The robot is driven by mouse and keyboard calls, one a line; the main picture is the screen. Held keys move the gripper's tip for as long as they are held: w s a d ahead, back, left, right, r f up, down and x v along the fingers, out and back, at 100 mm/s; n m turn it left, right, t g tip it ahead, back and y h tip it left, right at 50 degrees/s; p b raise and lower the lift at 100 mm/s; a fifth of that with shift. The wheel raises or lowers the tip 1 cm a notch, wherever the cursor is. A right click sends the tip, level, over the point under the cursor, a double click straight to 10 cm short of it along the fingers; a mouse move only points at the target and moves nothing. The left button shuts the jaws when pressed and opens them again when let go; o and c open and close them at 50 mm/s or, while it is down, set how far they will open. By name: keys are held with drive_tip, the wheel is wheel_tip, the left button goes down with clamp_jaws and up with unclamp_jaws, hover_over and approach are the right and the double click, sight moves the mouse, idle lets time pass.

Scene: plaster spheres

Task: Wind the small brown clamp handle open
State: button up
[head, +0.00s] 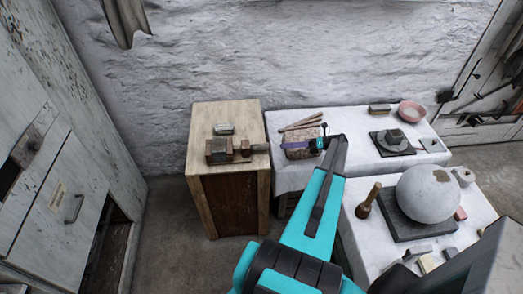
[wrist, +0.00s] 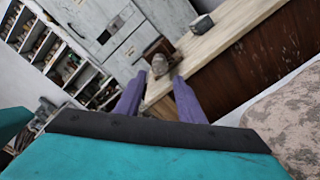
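The small brown clamp (head: 217,151) sits on top of the wooden cabinet (head: 205,115). Its handle (head: 260,148) points right, towards my gripper. In the wrist view the rounded brown handle end (wrist: 158,63) appears between and just beyond my fingertips, with the darker clamp block (wrist: 158,47) behind it. My gripper (head: 284,146) has purple fingers and reaches left from the end of my teal arm. In the wrist view the gripper (wrist: 159,77) is open, with nothing held between its fingers. In the head view a gap shows between fingertips and handle.
A grey block (head: 224,129) lies behind the clamp; it also shows in the wrist view (wrist: 202,25). A speckled block (head: 300,153) stands on the white-covered table close to my gripper. A large plaster sphere (head: 428,192) rests on the front table.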

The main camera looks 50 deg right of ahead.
sight(261, 148)
drive_tip(key=shift+b+x, duration=0.8)
drive_tip(key=shift+b, duration=0.85)
drive_tip(key=p+x, duration=0.3)
drive_tip(key=x, duration=0.6)
drive_tip(key=shift+w+a+r+p, duration=0.15)
drive_tip(key=shift+w+a+p, duration=0.1)
drive_tip(key=shift+p, duration=0.15)
drive_tip(key=shift+w+a, duration=0.4)
drive_tip(key=shift+a, duration=0.1)
drive_tip(key=c, duration=0.8)
drive_tip(key=shift+f+n+b, duration=0.2)
drive_tip(key=shift+n+b, duration=0.1)
drive_tip(key=shift+n, duration=0.1)
